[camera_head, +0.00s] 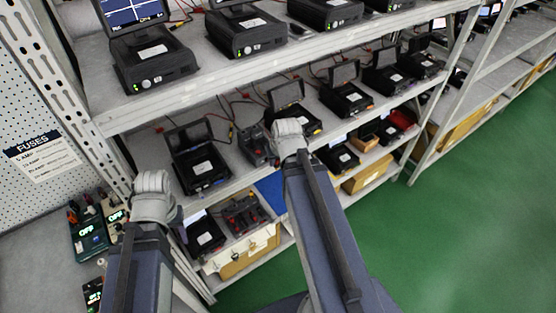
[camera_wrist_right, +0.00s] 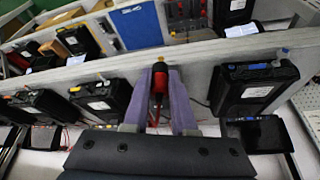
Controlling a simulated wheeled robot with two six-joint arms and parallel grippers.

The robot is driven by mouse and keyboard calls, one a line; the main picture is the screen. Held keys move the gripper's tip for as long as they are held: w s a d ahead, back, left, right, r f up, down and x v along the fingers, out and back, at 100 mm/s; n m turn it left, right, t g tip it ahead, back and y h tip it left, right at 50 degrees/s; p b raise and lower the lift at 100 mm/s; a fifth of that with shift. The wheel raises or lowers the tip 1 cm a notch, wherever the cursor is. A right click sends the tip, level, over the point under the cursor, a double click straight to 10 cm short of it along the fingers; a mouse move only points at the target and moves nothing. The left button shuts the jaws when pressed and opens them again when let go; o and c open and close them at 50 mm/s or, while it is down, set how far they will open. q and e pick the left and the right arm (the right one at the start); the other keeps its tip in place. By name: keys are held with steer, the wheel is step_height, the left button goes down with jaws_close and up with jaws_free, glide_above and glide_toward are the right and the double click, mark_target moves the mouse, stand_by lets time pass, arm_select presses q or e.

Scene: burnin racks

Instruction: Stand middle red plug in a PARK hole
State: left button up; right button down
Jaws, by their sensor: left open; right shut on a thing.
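My right gripper (camera_head: 290,134) is over the middle shelf, between two black units. In the right wrist view its purple fingers (camera_wrist_right: 160,95) are shut on a red plug (camera_wrist_right: 158,80) with a dark lower part. Gripper and arm hide the plug in the head view. A small dark block with red and black parts (camera_head: 256,146) stands on the shelf just left of this gripper. I cannot read a PARK label or make out its holes. My left gripper (camera_head: 154,190) is open and empty, left of the lower shelves.
Black units with screens (camera_head: 200,167) line the shelf, with thin red and black cables behind. The shelf's front rail (camera_wrist_right: 270,42) runs close by. Green floor on the right is clear.

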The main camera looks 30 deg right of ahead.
steer(key=shift+w+f, duration=0.15)
steer(key=shift+w, duration=0.15)
steer(key=shift+s+f+b, duration=0.2)
steer(key=shift+f+b, duration=0.25)
steer(key=shift+b, duration=0.1)
step_height(320, 180, down, 21)
steer(key=b, duration=2.1)
steer(key=shift+f, duration=0.2)
steer(key=shift+w, duration=0.1)
